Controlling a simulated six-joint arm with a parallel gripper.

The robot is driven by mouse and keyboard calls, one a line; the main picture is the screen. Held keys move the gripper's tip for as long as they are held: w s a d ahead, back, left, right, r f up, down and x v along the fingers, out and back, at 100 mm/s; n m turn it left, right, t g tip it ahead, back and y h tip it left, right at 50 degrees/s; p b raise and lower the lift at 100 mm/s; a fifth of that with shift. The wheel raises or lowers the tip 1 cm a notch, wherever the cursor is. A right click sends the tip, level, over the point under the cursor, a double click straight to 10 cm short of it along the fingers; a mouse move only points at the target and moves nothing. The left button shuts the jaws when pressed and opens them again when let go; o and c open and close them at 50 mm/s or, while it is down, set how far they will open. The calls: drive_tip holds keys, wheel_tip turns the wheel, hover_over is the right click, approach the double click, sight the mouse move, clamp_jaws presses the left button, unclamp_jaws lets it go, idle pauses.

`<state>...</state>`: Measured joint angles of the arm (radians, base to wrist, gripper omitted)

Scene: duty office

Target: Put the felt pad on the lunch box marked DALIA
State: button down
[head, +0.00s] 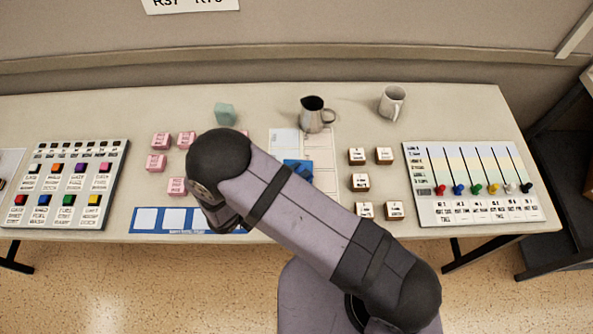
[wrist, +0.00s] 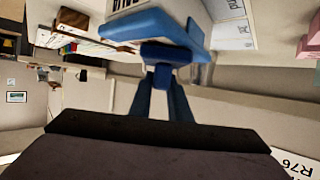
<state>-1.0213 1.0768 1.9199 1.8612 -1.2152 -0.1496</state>
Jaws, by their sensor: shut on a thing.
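My gripper (wrist: 166,82) is shut on a blue thing (wrist: 150,24) in the wrist view, a wide flat bar with a small block at the fingertips. I cannot tell for sure that it is the felt pad. In the head view a blue thing (head: 297,170) shows by the white sheets, partly behind my arm, which hides my gripper there. Small pink boxes (head: 157,163) stand left of my arm and brown-sided, white-topped boxes (head: 357,156) stand right of it. Their labels are too small to read, so I cannot tell which is marked DALIA.
A button panel (head: 66,182) lies left, a slider panel (head: 478,185) right, and a blue-edged strip (head: 188,232) at the front.

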drive_tip(key=shift+f, duration=0.1)
drive_tip(key=c, duration=1.7)
unclamp_jaws()
drive_tip(key=shift+o, duration=0.2)
